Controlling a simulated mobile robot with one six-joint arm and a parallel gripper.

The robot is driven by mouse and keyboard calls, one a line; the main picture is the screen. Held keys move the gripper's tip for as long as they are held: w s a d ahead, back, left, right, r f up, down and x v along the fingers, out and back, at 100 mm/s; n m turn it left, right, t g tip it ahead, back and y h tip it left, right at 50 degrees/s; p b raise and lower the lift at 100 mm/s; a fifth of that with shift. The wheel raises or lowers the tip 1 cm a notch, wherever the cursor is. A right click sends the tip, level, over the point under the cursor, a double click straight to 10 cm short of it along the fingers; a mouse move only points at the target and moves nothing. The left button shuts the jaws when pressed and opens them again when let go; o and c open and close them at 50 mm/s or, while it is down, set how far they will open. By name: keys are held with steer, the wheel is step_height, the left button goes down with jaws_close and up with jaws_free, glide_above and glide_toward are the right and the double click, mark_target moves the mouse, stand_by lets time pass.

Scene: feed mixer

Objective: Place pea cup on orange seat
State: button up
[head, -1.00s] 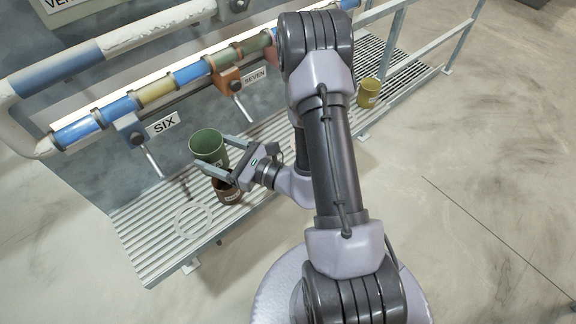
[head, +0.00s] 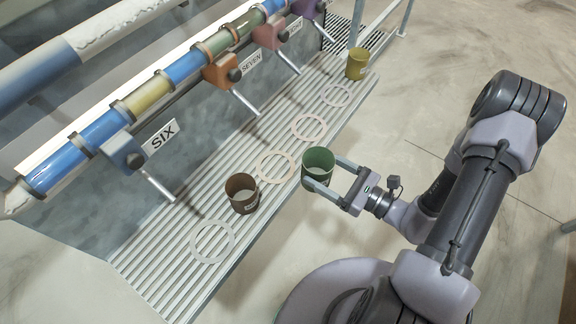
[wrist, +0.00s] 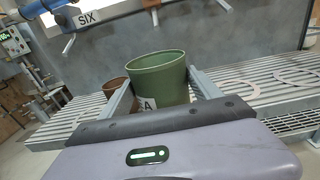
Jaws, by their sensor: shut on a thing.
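The green cup (head: 318,160), its label partly hidden and ending in "A" in the wrist view (wrist: 160,80), is upright between the fingers of my gripper (head: 321,170). My gripper is shut on it and holds it near the front edge of the slatted shelf. A pale peach ring (head: 275,181), the nearest to orange of the rings, lies flat on the shelf just left of the cup. The ring is empty, below the orange block marked SEVEN (head: 221,71).
A brown cup (head: 242,203) stands left of the peach ring, near a whitish ring (head: 210,261). A pinkish ring (head: 309,141) lies behind the green cup. A yellow cup (head: 356,66) stands at the far end. Metal levers (head: 245,103) hang over the shelf's back.

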mark_target(324, 184)
steer(key=shift+s+a+f+n+g+y, duration=0.15)
steer(key=shift+s+f+n+g+y, duration=0.15)
steer(key=shift+s+f, duration=0.25)
steer(key=shift+s+a+f+n+g+y, duration=0.1)
steer(key=shift+s+f+n+g+y, duration=0.1)
steer(key=shift+s+f+n+g, duration=0.35)
steer(key=shift+w+a+b, duration=0.3)
steer(key=shift+a+b, duration=0.15)
steer(key=shift+a, duration=0.15)
steer(key=w+a+f+b, duration=0.1)
steer(key=w+a, duration=0.2)
steer(key=w+a+f+b, duration=0.2)
steer(key=w+a, duration=0.1)
steer(key=w, duration=0.1)
steer(key=w+a+f+b, duration=0.2)
steer(key=w+a, duration=0.1)
steer(key=w, duration=0.1)
steer(key=shift+r, duration=0.15)
steer(key=shift+f, duration=0.25)
steer(key=o, duration=1.4)
steer(key=shift+r, duration=0.1)
